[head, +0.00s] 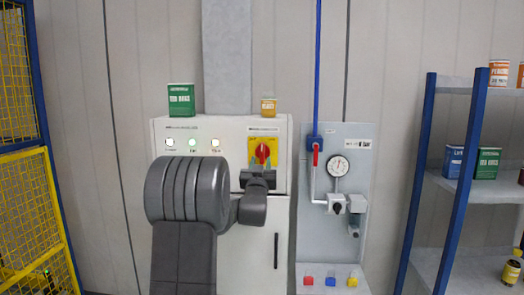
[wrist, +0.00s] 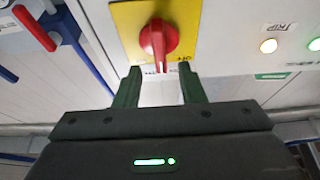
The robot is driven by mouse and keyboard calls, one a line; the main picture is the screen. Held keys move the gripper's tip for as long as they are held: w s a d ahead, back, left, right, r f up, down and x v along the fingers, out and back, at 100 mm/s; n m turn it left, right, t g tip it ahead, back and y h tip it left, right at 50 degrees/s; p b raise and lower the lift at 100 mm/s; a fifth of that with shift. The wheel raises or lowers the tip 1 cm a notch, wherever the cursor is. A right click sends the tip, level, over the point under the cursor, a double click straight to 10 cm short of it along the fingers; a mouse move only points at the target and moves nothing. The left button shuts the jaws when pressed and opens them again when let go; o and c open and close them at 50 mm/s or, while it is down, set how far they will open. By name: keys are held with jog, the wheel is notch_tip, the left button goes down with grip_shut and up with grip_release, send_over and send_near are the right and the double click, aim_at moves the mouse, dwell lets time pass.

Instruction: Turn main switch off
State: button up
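The main switch is a red rotary knob (head: 262,153) on a yellow plate (head: 254,142), on the front of the grey-white cabinet (head: 227,124). In the wrist view the red knob (wrist: 158,42) has its grip bar pointing toward my gripper. My gripper (head: 259,174) is in front of the cabinet, just below the knob. In the wrist view my gripper (wrist: 160,72) is open, with one finger on each side of the bar's end and nothing held. I cannot tell whether the fingers touch the bar. The plate's lettering is partly hidden.
Several indicator lamps (head: 192,142) glow left of the switch. A panel with a red-handled valve (head: 316,154) and gauge (head: 338,166) is to the right, then blue-framed shelves (head: 462,185). A yellow mesh fence (head: 32,215) is left.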

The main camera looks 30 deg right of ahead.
aim_at(262, 153)
jog(key=shift+p+x, duration=0.7)
jog(key=shift+x, duration=1.5)
grip_shut()
